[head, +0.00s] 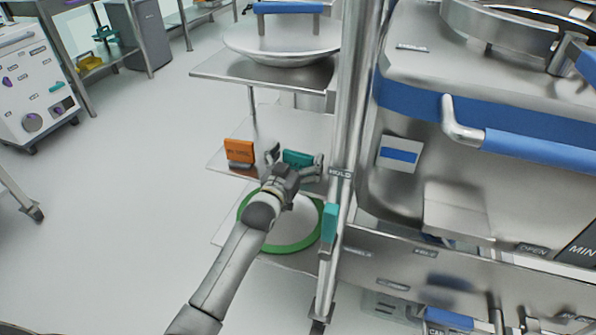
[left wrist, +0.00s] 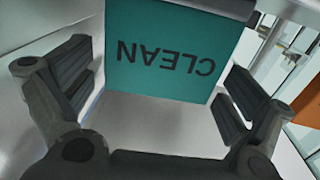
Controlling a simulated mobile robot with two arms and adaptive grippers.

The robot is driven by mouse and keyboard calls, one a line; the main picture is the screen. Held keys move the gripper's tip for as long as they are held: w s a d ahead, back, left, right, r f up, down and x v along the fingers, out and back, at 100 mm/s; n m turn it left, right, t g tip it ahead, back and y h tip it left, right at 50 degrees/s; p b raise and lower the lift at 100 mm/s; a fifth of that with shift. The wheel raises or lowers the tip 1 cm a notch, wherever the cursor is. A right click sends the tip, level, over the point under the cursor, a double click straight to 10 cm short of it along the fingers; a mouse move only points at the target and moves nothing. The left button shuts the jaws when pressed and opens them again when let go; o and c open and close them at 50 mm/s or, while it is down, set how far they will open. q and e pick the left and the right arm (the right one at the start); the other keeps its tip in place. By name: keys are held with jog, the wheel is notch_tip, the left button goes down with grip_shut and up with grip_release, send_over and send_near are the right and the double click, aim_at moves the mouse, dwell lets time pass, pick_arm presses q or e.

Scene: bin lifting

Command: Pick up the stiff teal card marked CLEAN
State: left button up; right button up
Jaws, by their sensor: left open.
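The teal card (head: 298,158) stands on a middle shelf in the head view, partly hidden behind my left gripper. In the left wrist view the teal card (left wrist: 168,55) is large, with CLEAN reading upside down. A dark grey holder edge shows along its top in that picture. My left gripper (head: 294,158) is open at the card. In the left wrist view the fingers of my left gripper (left wrist: 158,85) stand on either side of the card, with gaps between them and its edges. My right gripper is in neither view.
An orange card (head: 239,151) stands left of the teal one on the same shelf (head: 222,160). A metal post (head: 349,120) rises close to the right of my gripper. A green-rimmed disc (head: 300,243) lies below. The large steel machine (head: 440,150) fills the right side.

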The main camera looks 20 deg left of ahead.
pick_arm(q)
jog(key=c, duration=1.1)
jog(key=shift+r, duration=0.1)
